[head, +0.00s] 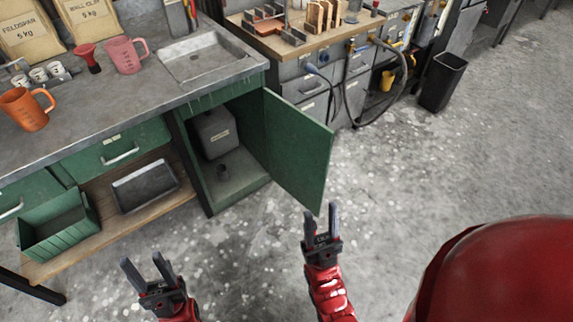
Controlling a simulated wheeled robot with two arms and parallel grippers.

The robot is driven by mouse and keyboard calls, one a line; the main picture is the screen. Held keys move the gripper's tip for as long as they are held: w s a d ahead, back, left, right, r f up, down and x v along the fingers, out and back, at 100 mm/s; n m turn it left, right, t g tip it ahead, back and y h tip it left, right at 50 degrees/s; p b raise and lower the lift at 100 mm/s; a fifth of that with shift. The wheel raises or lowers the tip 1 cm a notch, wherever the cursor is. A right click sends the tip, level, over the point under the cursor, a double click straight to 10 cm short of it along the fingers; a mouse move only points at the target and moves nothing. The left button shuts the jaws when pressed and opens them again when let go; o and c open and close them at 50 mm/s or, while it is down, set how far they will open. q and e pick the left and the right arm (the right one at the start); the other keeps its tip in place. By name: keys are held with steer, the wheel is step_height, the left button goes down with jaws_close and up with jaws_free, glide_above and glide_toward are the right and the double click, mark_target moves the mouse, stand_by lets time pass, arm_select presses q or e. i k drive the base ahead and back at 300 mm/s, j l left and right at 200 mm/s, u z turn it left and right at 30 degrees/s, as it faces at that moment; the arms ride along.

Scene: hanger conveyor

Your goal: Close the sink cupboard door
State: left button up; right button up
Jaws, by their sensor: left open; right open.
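The sink cupboard (190,160) is green and stands under the grey sink basin (203,58). Its green door (298,150) stands open, swung out to the right and toward me. My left gripper (148,270) is open and empty, over the floor in front of the shelf, left of the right gripper.
The worktop (100,110) holds an orange jug (27,108), a pink jug (126,55) and bags. A green bin (58,225) and a dark tray (146,186) sit on the low shelf. A workbench with hoses and a black bin (442,82) stand behind the door. The floor is clear.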

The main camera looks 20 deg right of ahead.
mark_target(300, 146)
steer(key=l+u, duration=0.1)
steer(key=u, duration=0.3)
steer(key=l+u, duration=0.1)
steer(key=u, duration=0.3)
steer(key=l+u, duration=0.1)
steer(key=u, duration=0.7)
steer(key=k+l, duration=0.1)
steer(key=l, duration=1.2)
steer(key=k+l, duration=0.15)
steer(key=l, duration=1.15)
steer(key=k+l, duration=0.15)
steer(key=l, duration=1.2)
steer(key=k+l, duration=0.15)
steer(key=l, duration=0.5)
steer(key=k+l+z, duration=0.15)
steer(key=k, duration=0.25)
steer(key=k+l+z, duration=0.15)
steer(key=k, duration=0.3)
